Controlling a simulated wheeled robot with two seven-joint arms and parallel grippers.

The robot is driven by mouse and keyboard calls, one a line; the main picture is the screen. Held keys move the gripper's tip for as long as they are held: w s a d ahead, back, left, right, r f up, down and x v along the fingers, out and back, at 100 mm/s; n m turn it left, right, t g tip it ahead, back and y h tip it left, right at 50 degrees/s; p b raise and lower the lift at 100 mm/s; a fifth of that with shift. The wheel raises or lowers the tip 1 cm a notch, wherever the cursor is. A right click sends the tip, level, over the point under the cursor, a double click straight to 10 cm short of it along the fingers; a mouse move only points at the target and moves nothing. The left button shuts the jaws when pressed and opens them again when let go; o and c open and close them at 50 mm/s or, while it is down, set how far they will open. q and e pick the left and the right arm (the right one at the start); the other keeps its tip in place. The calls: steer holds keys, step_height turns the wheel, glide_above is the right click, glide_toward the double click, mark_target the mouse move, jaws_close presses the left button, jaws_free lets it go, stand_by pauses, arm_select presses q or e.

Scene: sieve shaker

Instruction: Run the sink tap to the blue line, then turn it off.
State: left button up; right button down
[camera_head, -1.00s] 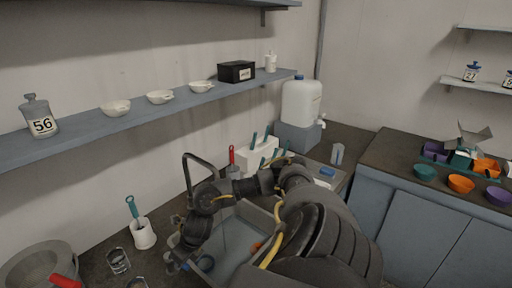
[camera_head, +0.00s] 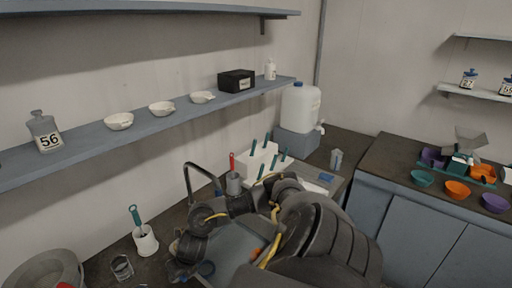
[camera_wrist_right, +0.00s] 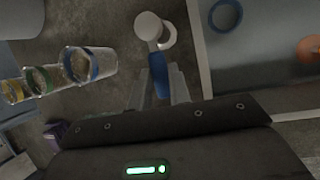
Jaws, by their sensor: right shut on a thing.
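The dark, arched sink tap (camera_head: 187,180) stands at the back edge of the grey sink (camera_head: 232,262), partly hidden by my right arm. In the right wrist view, a blue lever (camera_wrist_right: 159,74) hangs from a pale round knob (camera_wrist_right: 149,26). My right gripper (camera_wrist_right: 160,92) is shut on this lever, its clear fingers on either side. In the head view, my right gripper (camera_head: 184,268) is low beside the sink. A blue ring (camera_wrist_right: 225,14) lies in the sink. I cannot make out running water or a water level. My left gripper is out of view.
A white holder with a teal-handled brush (camera_head: 145,238) stands left of the sink. A shelf (camera_head: 150,122) runs above.

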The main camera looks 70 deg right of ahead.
steer(key=shift+a, duration=0.1)
steer(key=c, duration=1.2)
jaws_free()
steer(key=shift+r, duration=0.1)
steer(key=p+v, duration=0.1)
steer(key=v, duration=0.9)
steer(key=shift+r, duration=0.3)
steer(key=shift+s, duration=0.1)
